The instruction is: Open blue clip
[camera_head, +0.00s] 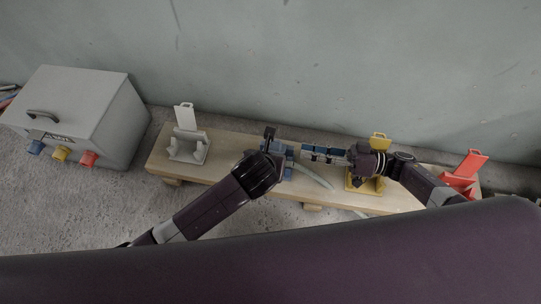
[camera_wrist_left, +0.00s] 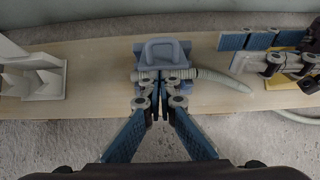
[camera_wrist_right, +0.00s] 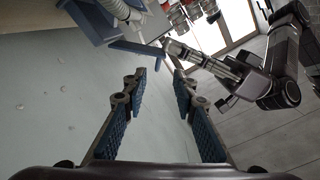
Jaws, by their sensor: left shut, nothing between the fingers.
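The blue clip (camera_head: 288,158) is on the wooden board, partly hidden by my left gripper. In the left wrist view its lid (camera_wrist_left: 162,49), with a handle loop, shows behind the grey conduit (camera_wrist_left: 205,75), which lies across the clip. The lid appears raised and tilted back in the right wrist view (camera_wrist_right: 138,51). My left gripper (camera_wrist_left: 161,90) is shut and empty, its tips at the front of the clip, close to the conduit; contact is unclear. My right gripper (camera_wrist_right: 155,82) is open and empty, just right of the clip, pointing left in the head view (camera_head: 306,152).
The wooden board (camera_head: 225,172) also carries a white clip (camera_head: 187,148), a yellow clip (camera_head: 366,187) partly behind my right arm, and a red clip (camera_head: 461,181), all with lids up. A grey box (camera_head: 85,100) stands at the left. The wall (camera_head: 300,70) is close behind.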

